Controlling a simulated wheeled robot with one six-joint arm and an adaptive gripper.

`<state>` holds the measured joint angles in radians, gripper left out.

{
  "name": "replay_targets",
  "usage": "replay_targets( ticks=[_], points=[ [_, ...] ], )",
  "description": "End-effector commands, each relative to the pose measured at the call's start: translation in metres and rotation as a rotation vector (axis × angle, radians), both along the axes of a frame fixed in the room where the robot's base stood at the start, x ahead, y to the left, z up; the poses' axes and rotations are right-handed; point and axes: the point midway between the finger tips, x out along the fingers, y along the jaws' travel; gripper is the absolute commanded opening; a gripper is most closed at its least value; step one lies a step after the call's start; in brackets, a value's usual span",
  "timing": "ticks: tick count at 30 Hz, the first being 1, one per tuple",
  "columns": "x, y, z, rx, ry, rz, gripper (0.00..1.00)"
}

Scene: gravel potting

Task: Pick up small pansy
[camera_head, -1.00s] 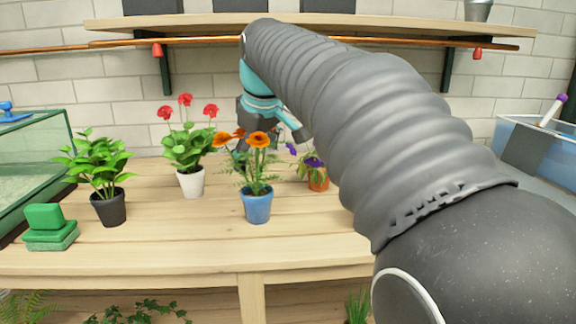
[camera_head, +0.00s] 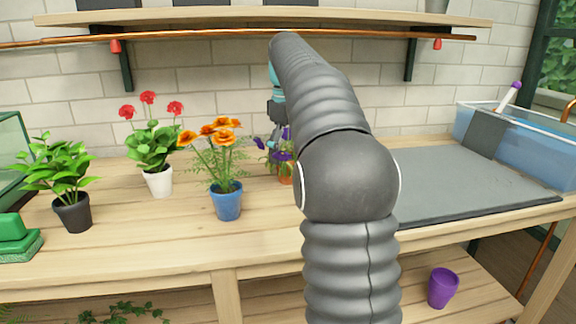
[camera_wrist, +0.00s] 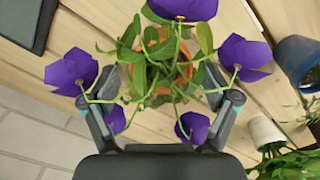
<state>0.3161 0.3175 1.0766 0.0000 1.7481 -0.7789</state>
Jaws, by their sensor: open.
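The small pansy, with purple flowers and green leaves in an orange pot (camera_head: 286,174), stands on the wooden bench, partly hidden behind my arm in the head view. In the wrist view its purple flowers (camera_wrist: 245,55) spread around the leaves, and bits of the orange pot show beneath. My gripper (camera_wrist: 160,98) is open, with one finger on each side of the pansy's foliage. I cannot tell whether the fingers touch the plant. In the head view my gripper shows only in part behind the plant and arm.
A blue pot (camera_head: 227,203) with orange flowers stands close left of the pansy. A white pot (camera_head: 158,182) with red flowers and a black pot (camera_head: 73,212) stand further left. A grey mat (camera_head: 470,185) and a blue bin (camera_head: 545,155) lie right. A shelf (camera_head: 300,18) hangs above.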

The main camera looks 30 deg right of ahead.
Motion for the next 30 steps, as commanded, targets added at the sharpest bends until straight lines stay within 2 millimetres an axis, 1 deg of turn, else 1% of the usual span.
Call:
replay_targets(
  ticks=[1,3,9,12,18,19,20,21,23,24,27,30],
  points=[
    [-0.001,0.0,-0.008,0.001,0.003,0.0,0.87],
    [-0.003,0.0,-0.019,0.0,0.001,0.0,0.87],
    [-0.004,0.0,-0.042,0.0,0.0,0.0,0.87],
    [-0.004,0.0,-0.046,0.0,0.0,0.0,0.87],
    [-0.003,0.0,-0.046,0.0,0.0,0.0,0.87],
    [-0.003,0.0,-0.046,0.0,0.0,0.0,0.85],
    [-0.003,0.0,-0.046,0.0,0.0,0.0,0.77],
    [-0.003,0.0,-0.046,0.0,0.0,0.0,0.67],
    [-0.003,0.0,-0.046,0.0,0.0,0.0,0.52],
    [-0.003,0.0,-0.046,0.0,0.0,0.0,0.42],
    [-0.003,0.0,-0.046,0.0,0.0,0.0,0.2],
    [-0.003,0.0,-0.046,0.0,0.0,0.0,0.19]
  ],
)
